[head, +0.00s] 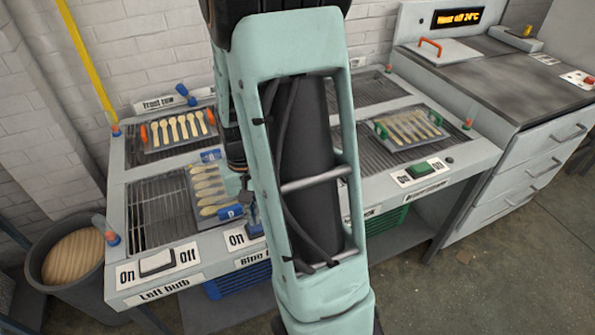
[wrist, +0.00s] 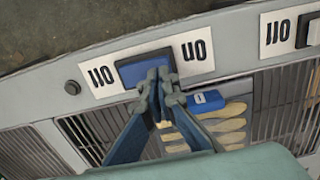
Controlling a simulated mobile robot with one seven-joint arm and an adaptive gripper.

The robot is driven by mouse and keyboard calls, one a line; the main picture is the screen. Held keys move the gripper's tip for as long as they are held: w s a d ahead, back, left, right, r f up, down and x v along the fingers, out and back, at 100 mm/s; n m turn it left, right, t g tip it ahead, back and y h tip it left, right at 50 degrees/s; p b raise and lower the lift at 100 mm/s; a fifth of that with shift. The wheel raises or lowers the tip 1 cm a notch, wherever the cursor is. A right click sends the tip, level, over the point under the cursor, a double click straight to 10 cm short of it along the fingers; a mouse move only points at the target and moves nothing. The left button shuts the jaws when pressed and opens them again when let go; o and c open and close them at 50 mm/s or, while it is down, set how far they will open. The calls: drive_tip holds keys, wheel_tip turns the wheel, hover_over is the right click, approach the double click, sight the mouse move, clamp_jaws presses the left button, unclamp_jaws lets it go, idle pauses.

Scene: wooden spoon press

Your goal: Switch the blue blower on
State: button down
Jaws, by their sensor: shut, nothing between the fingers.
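The blue rocker switch (wrist: 143,66) sits on the table's front rim in the wrist view, which shows it upside down. The "On" label (wrist: 193,51) is at its right there and the "Off" label (wrist: 101,77) at its left. My gripper (wrist: 158,76) is shut and empty. Its fingertips overlap the switch's half nearer "On"; I cannot tell whether they touch it or which way it is tipped. In the head view my arm hides most of the switch; the "On" label (head: 237,238) shows. The blue blower (head: 240,282) is under the table, partly hidden.
A white left-bulb switch (head: 157,261) is at the table's left front, a green switch (head: 422,169) at the right. Racks of wooden spoons (head: 208,187) lie on the grilles. A bin (head: 70,262) stands left and a drawer cabinet (head: 500,110) right.

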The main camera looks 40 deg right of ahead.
drive_tip(key=shift+f+b, duration=0.75)
drive_tip(key=shift+f, duration=0.25)
drive_tip(key=shift+r, duration=0.1)
idle(0.3)
drive_tip(key=shift+r+p, duration=2.7)
drive_tip(key=shift+r, duration=0.75)
